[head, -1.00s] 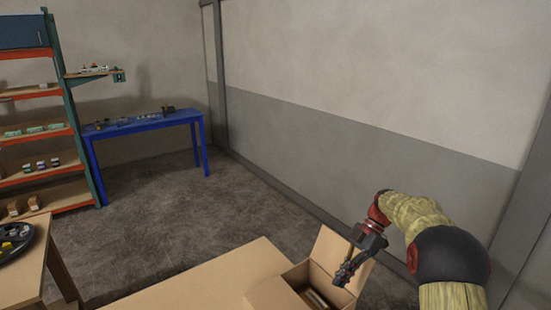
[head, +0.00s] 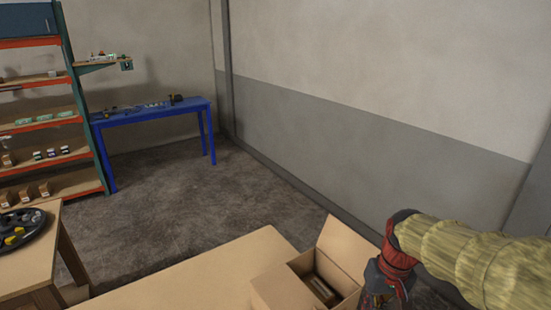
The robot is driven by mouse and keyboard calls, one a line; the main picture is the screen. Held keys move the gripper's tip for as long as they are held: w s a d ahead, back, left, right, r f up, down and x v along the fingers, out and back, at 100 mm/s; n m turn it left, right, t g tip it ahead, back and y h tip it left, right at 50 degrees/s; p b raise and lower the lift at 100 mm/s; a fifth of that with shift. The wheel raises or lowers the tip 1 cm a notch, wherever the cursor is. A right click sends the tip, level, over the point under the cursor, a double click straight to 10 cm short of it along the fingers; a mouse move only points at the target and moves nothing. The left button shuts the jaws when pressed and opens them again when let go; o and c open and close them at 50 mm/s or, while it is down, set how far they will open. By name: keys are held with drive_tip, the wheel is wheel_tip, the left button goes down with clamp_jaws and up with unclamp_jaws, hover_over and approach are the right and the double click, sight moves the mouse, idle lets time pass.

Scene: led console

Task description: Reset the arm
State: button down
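My arm, in a yellowish sleeve, comes in from the right edge of the head view. My gripper (head: 382,296) hangs at the bottom right, just right of an open cardboard box (head: 277,288). Its fingers run down to the bottom edge and are too dark and cut off to show whether they are open or shut. I see nothing held in it. A brownish item (head: 319,289) lies inside the box.
The box stands at the right end of a light brown table (head: 190,283). A wooden table with a dark round tray (head: 22,230) is at left. A blue table (head: 150,117) and a shelf rack (head: 50,120) stand farther back. A wall borders the right side. Grey floor lies open between.

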drive_tip(key=s+a+r+t, duration=0.1)
drive_tip(key=s+r+t, duration=0.1)
drive_tip(key=s+r, duration=0.2)
drive_tip(key=s+a+r+t+h, duration=0.1)
drive_tip(key=s+a+r+t, duration=0.1)
drive_tip(key=s+r, duration=0.3)
drive_tip(key=s+t, duration=0.1)
drive_tip(key=s, duration=0.3)
drive_tip(key=shift+s+a, duration=0.2)
drive_tip(key=shift+a, duration=0.1)
drive_tip(key=shift+a, duration=0.1)
